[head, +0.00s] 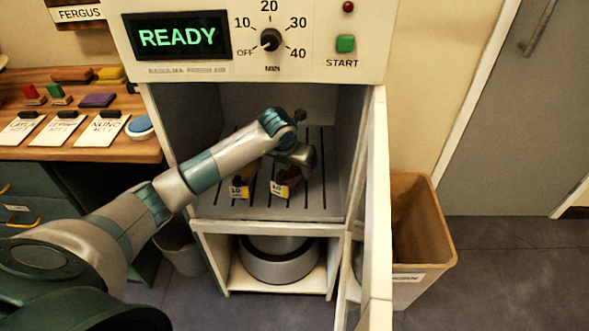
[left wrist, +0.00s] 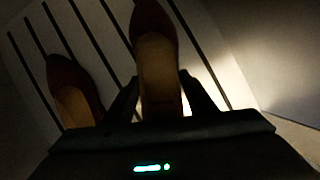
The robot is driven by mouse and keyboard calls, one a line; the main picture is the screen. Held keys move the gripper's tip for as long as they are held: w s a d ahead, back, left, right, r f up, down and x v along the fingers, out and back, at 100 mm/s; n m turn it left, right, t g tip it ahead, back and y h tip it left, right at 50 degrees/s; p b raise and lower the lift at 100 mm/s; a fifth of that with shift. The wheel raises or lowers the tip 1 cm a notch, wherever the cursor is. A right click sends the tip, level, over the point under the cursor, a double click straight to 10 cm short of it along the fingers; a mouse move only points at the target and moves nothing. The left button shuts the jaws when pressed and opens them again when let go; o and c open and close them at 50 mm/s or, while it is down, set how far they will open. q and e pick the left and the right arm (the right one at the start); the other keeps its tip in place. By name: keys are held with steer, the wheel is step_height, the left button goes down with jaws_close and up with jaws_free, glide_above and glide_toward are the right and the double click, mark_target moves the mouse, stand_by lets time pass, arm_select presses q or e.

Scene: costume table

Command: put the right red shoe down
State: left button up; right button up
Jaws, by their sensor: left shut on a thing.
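The right red shoe (left wrist: 157,60) is between the fingers of my left gripper (left wrist: 160,95), which is shut on it. It is dark red with a tan inside. The left red shoe (left wrist: 75,95) lies on the slatted shelf (head: 320,195), left of the held one and apart from it. In the head view my left gripper (head: 293,163) is inside the open cabinet, and the shoes are small and partly hidden by my arm. I cannot tell whether the held shoe touches the slats. My right gripper is not in view.
The cabinet door (head: 377,200) stands open on the right, with a brown bin (head: 420,225) beyond it. The cabinet's side walls are close around my arm. A round metal drum (head: 278,262) sits in the lower compartment. A wooden desk (head: 60,152) with cards stands at left.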

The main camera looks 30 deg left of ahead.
arm_select(q)
steer(key=shift+f, duration=0.15)
steer(key=o, duration=1.2)
steer(key=v, duration=1.2)
